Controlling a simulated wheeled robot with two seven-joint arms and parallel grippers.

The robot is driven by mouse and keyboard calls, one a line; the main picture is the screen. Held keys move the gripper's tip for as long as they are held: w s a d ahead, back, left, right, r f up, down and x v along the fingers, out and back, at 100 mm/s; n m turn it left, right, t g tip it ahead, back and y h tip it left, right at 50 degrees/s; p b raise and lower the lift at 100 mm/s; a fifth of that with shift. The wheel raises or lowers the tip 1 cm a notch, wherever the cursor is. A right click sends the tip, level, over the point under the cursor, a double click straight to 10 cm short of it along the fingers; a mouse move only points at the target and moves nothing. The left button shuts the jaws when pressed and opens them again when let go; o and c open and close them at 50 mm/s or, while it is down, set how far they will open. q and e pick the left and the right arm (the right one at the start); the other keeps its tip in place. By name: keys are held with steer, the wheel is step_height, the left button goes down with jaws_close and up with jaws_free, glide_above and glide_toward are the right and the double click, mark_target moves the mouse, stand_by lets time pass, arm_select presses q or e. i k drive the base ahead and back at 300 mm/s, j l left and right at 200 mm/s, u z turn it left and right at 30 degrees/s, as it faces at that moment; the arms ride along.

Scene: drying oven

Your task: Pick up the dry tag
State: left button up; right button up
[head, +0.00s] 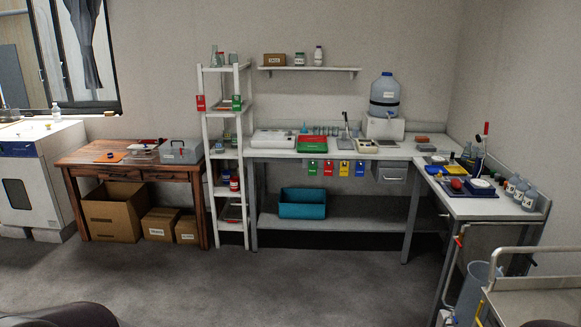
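Several small coloured tags hang in a row along the front edge of the white bench: a green tag (312,167), a red tag (328,168) and yellow tags (344,168). Another red tag (201,103) and another green tag (237,103) hang on the white shelf rack. The lettering on all of them is too small to read, so I cannot tell which one is the dry tag. Neither of my grippers shows in the head view. Dark rounded parts, probably mine, show at the bottom edge.
The white oven cabinet (30,180) stands at far left, beside a wooden table (95,172) with cardboard boxes (115,212) under it. The white rack (205,150) stands between table and bench (290,153). A metal cart (535,283) is at lower right. The carpet in the middle is clear.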

mark_target(237, 104)
steer(key=i+u, duration=0.15)
steer(key=i, duration=0.4)
steer(key=i+u, duration=0.1)
steer(key=i, duration=0.4)
steer(key=i+l+u, duration=0.15)
steer(key=i, duration=0.4)
steer(key=i+l+u, duration=0.1)
steer(key=i, duration=0.4)
steer(key=i+l+u, duration=0.15)
steer(key=i, duration=0.4)
steer(key=l, duration=0.1)
